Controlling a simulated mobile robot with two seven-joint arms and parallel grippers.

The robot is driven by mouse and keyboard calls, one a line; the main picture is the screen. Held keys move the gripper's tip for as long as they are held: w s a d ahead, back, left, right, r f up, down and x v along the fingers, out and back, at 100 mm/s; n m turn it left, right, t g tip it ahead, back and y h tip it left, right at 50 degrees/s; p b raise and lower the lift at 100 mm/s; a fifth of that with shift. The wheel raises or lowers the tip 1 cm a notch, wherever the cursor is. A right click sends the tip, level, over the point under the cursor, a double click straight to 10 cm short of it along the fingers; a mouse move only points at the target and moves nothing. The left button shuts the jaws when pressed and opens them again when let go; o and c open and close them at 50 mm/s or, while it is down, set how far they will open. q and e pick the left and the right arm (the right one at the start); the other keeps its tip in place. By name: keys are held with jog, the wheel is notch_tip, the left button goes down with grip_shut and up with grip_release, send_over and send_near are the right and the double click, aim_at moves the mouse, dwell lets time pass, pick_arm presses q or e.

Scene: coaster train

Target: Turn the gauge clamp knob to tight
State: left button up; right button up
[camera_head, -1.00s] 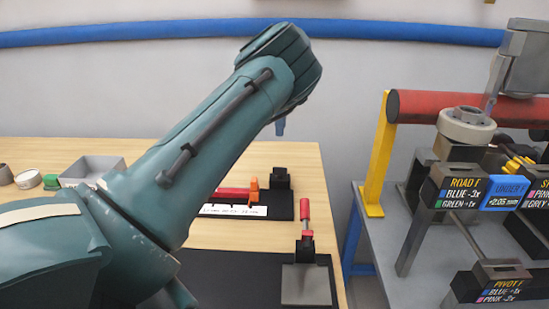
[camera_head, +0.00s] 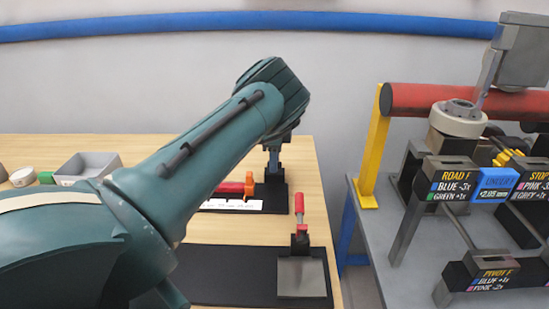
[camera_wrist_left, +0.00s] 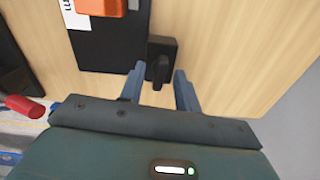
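The black gauge clamp knob (camera_wrist_left: 158,70) sits on a black square block at the end of a dark board in the left wrist view. In the head view its block (camera_head: 276,194) stands on the board at the table's right, partly below my gripper. My left gripper (camera_head: 273,158) points down over it. In the left wrist view the two blue-grey fingertips (camera_wrist_left: 158,73) are apart, one on each side of the knob's bar. I cannot tell whether they touch it. My right gripper is not in view.
An orange slider (camera_head: 250,183) on a red bar lies left of the block. A red-handled clamp (camera_head: 299,208) stands in front, by a grey plate (camera_head: 302,276). A grey tray (camera_head: 87,167) is at left. A grey table (camera_head: 400,250) with a labelled rig is at right.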

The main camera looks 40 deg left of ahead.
pick_arm(q)
grip_shut()
dwell(0.3)
dwell(0.3)
